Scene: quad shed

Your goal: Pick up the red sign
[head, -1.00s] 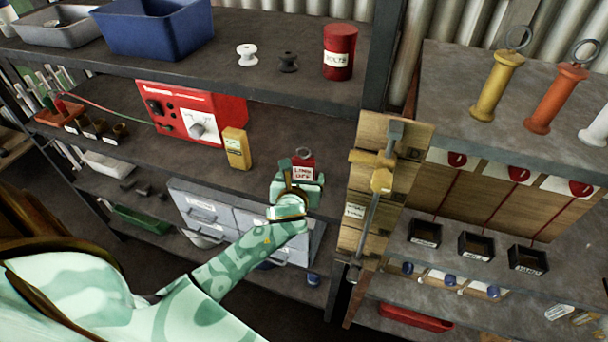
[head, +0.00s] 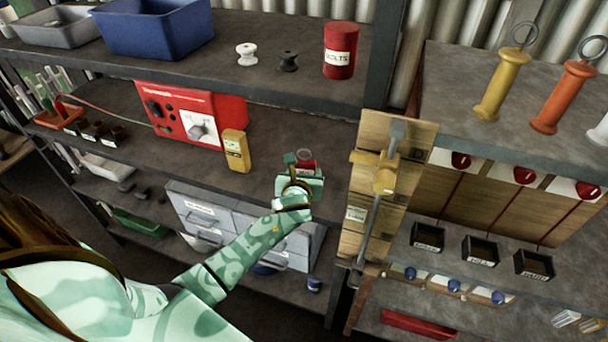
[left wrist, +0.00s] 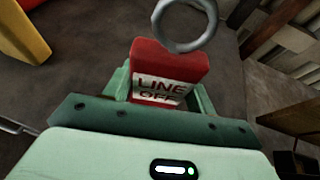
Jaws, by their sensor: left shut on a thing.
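The red sign (left wrist: 168,70) has a white label reading "LINE OFF" and a grey ring at its top in the left wrist view. My left gripper (left wrist: 160,95) is shut on it, with a green finger at each side of the sign. In the head view the red sign (head: 305,157) shows only in part, just beyond my left gripper (head: 300,178), which hides most of it. The gripper is at the front of the middle shelf. I cannot tell whether the sign touches the shelf. My right gripper is not in view.
A yellow meter (head: 236,150) and a red box with a dial (head: 190,115) stand left on the same shelf. A wooden board with a switch lever (head: 385,180) is close on the right. Grey drawers (head: 210,215) lie below. The upper shelf holds a red can (head: 340,50).

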